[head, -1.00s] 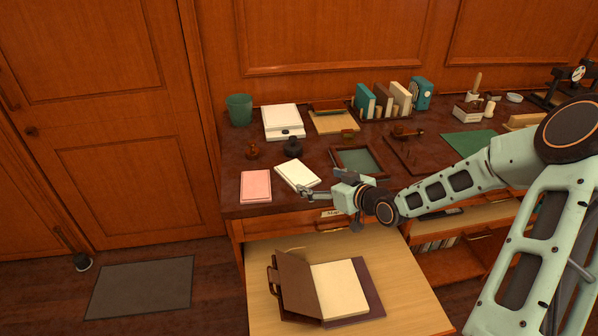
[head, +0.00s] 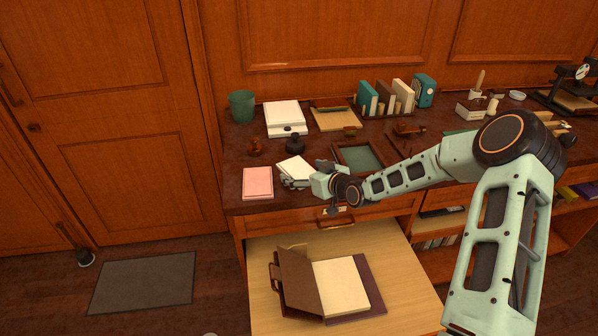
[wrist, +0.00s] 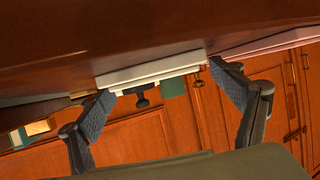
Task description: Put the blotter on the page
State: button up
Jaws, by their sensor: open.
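A thin white pad (head: 294,167), apparently the blotter, lies near the desk's front edge, partly hidden by my gripper (head: 290,183). My gripper is open at its near side. In the wrist view, which looks upside down, the white pad (wrist: 150,73) shows between my spread fingertips (wrist: 163,81); I cannot tell whether they touch it. A pink pad (head: 257,183) lies just left of it and could also pass for a blotter. The cream page (head: 341,286) is in an open brown book on the pulled-out drawer below.
A black-knobbed stamp (head: 294,144) and a brown one (head: 255,146) stand behind the pads. A green cup (head: 242,106), a white stack (head: 284,117) and a green-lined tray (head: 358,158) are also on the desk. The drawer board (head: 262,316) has bare wood around the book.

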jog(key=shift+c, duration=0.7)
jog(key=c, duration=1.2)
jog(key=shift+r, duration=0.1)
jog(key=shift+c, duration=0.2)
